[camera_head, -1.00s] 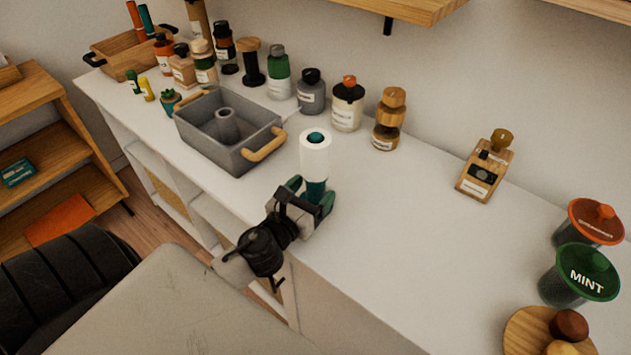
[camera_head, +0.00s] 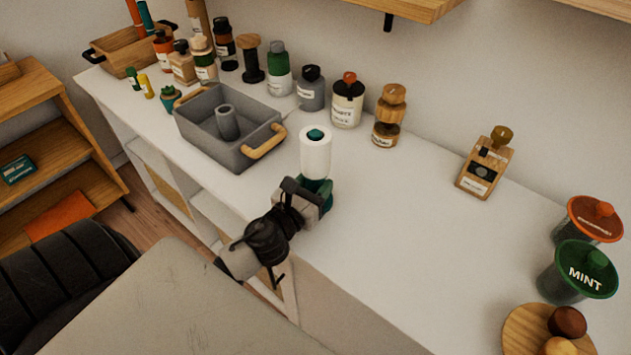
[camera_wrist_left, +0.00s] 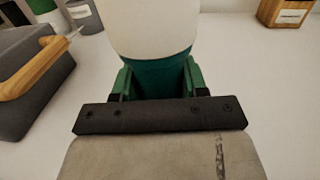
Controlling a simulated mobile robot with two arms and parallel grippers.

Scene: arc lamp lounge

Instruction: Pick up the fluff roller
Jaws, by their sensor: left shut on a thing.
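The fluff roller (camera_head: 316,155) stands upright on the white counter, with a white roll on top, a teal cap and a teal-green lower part. It also shows close up in the left wrist view (camera_wrist_left: 152,25). My left gripper (camera_head: 318,192) is shut on its teal lower part, with one green finger on each side in the left wrist view (camera_wrist_left: 158,78). The roller's base is hidden behind the gripper, so I cannot tell whether it touches the counter. My right gripper is not in view.
A grey tray (camera_head: 190,145) with wooden handles and a central post stands left of the roller. Several bottles and jars line the wall behind. A wooden bottle (camera_head: 472,185) and a green-lidded mint jar (camera_head: 560,286) stand at right. The counter (camera_head: 400,235) right of the roller is clear.

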